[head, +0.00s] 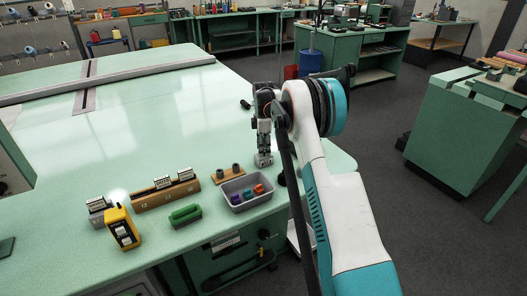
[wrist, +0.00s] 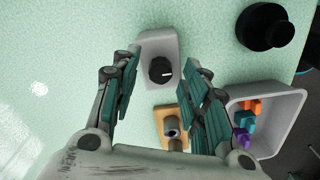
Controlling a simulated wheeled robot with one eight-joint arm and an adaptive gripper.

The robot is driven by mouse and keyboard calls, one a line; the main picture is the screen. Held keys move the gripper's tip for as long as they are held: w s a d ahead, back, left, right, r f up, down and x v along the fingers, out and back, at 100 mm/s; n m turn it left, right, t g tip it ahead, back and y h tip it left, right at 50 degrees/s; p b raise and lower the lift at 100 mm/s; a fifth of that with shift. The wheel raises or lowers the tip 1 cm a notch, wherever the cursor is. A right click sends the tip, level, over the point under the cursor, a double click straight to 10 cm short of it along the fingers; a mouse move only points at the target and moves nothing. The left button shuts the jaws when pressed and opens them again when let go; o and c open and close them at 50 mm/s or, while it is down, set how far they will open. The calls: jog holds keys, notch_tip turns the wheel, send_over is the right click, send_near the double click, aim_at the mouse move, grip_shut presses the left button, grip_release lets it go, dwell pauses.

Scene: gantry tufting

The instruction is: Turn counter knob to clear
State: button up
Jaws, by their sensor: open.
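A black round knob (wrist: 161,70) with a white pointer mark sits on a light grey block (wrist: 158,43) in the wrist view. The mark points to the right of the picture. My gripper (wrist: 158,62) is open, with one finger on each side of the knob, apart from it as seen from above. I cannot tell how high the fingertips are over it. In the head view my gripper (head: 264,145) points down over the bench near its right end, and the knob is hidden there. Counters with displays (head: 163,183) stand on a wooden rack (head: 150,200) to the left.
A wooden holder with grey pegs (wrist: 172,118) lies close to the block. A grey tray (wrist: 287,128) with colored pieces is to the right. A black round object (wrist: 262,27) is at upper right. A yellow device (head: 122,228) and a green piece (head: 185,215) stand further left.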

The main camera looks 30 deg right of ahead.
jog(key=shift+f, duration=0.3)
grip_shut()
